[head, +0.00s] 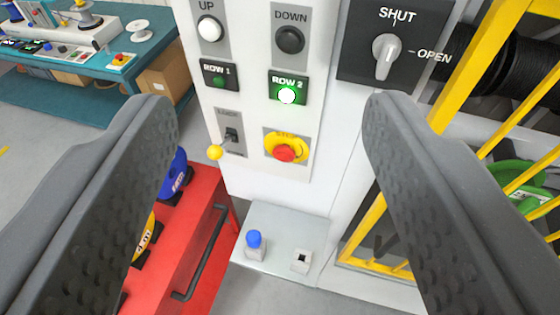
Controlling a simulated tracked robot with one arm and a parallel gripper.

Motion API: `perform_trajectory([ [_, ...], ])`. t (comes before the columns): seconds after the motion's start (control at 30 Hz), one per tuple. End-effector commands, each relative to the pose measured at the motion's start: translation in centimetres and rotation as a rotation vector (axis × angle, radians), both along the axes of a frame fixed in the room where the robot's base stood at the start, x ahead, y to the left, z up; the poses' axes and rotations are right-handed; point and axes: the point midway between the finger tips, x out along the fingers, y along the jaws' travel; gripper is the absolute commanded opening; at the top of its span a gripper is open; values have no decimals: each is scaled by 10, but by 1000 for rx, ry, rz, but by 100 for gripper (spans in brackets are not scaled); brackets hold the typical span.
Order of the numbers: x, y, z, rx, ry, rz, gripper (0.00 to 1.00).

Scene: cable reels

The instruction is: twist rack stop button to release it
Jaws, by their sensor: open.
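The stop button (284,153) is a red mushroom head on a yellow surround marked STOP, low on the light control panel (255,178). My gripper (262,108) is open, with one dark finger at each side of the picture. The button lies in view between the two fingers, a little below the level of their tips. Neither finger touches it in this view. How far the fingertips are from the panel is hard to tell.
Near the button are a yellow-knobbed lever (215,152), a lit green ROW 2 lamp (286,95), a black DOWN button (290,40) and a SHUT/OPEN switch (386,50). A small shelf (275,272) juts out below. A red cart (195,235) and a yellow barred gate (470,70) flank the panel.

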Motion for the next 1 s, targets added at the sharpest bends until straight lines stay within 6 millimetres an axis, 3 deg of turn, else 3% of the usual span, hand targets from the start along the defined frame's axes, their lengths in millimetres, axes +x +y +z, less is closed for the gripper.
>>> perform_trajectory([
  [0.07,8,9,-10,1,5,12,60],
  [0.17,30,26,-40,1,15,44,60],
  [0.27,63,61,-94,9,25,74,60],
  [0.4,102,99,-188,10,22,57,60],
  [0.5,118,102,-251,-17,-1,-5,60],
  [0.6,124,88,-299,-71,-40,-88,60],
  [0.77,120,56,-339,-178,-118,-208,60],
  [1.0,113,32,-345,-258,-190,-286,60],
])
